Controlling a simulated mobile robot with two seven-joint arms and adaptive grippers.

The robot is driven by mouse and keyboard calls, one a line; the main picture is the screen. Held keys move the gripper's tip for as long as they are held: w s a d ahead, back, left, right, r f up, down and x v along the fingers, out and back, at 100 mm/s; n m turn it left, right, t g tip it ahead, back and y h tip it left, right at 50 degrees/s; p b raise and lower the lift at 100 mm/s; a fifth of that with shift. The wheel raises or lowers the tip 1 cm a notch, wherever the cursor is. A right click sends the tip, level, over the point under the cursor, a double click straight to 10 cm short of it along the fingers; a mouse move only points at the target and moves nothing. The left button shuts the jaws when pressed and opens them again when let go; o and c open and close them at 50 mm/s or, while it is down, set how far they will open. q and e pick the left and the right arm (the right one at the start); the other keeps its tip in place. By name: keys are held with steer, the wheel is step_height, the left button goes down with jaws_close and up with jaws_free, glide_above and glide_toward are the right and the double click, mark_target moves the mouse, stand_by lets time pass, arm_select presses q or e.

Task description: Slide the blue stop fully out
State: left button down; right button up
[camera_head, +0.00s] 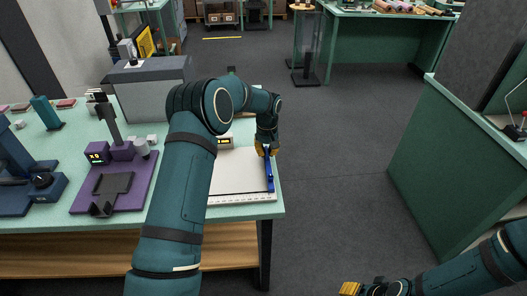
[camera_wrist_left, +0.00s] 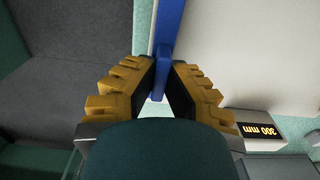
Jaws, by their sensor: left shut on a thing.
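The blue stop (camera_head: 269,174) is a long narrow bar along the right edge of a white flat board (camera_head: 236,172) on the green table. My left gripper (camera_head: 266,150) is at the bar's far end. In the left wrist view the blue stop (camera_wrist_left: 166,40) runs down between the yellow-padded fingers of my left gripper (camera_wrist_left: 160,82), which are shut on its end part. A small display (camera_wrist_left: 261,130) beside the board reads 300 mm. My right gripper (camera_head: 362,289) is at the bottom edge of the head view, far from the stop, and its fingers are partly cut off.
A ruled strip (camera_head: 240,199) lies along the board's front edge. A purple device (camera_head: 118,180) and a grey box-like machine (camera_head: 150,88) stand on the table to the left. Open floor (camera_head: 335,190) lies right of the table, before a green cabinet (camera_head: 450,170).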

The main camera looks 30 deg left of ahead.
arm_select(q)
steer(key=c, duration=1)
jaws_free()
steer(key=shift+w+d+f, duration=0.1)
steer(key=shift+w+d, duration=0.05)
steer(key=shift+d, duration=0.15)
steer(key=shift+a, duration=0.1)
steer(key=shift+r, duration=0.35)
step_height(320, 180, up, 12)
steer(key=shift+f, duration=0.25)
